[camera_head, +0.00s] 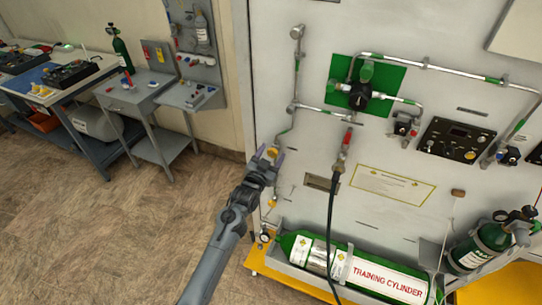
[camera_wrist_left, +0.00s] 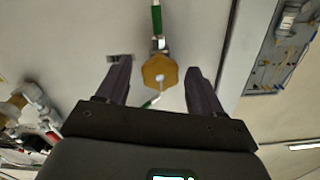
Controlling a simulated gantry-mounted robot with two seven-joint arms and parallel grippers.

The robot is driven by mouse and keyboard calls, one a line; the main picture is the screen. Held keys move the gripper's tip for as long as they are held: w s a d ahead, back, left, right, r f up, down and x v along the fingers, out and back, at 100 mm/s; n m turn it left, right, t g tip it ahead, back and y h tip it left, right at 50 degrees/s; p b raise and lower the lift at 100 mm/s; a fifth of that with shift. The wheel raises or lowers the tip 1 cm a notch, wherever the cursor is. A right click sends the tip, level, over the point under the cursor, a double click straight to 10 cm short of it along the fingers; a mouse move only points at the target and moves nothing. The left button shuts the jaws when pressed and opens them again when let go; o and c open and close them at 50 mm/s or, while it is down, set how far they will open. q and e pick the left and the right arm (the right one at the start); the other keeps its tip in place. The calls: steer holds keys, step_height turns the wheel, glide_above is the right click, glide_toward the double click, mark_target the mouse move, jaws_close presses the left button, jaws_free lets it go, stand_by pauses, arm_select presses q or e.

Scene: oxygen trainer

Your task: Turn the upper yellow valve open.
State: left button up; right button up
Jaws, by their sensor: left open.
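The upper yellow valve (camera_head: 272,152) is on the left part of the white panel, at the lower end of a pipe. In the left wrist view its yellow knob (camera_wrist_left: 160,71) lies between the two fingertips, with room on both sides. My left gripper (camera_head: 271,158) is open in front of the valve and partly overlaps it in the head view. The dark fingers (camera_wrist_left: 156,75) are spread and hold nothing. A lower yellow fitting (camera_head: 272,201) is on the panel below the gripper. My right gripper is not in view.
A black hose hangs from a red-handled fitting (camera_head: 347,138) right of the gripper. A green training cylinder (camera_head: 360,268) lies on a yellow base below. A smaller green cylinder (camera_head: 480,245) stands at the right. Workbenches (camera_head: 150,92) are at the far left, with open floor between.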

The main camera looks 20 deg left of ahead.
arm_select(q)
steer(key=c, duration=1.1)
steer(key=shift+o, duration=0.2)
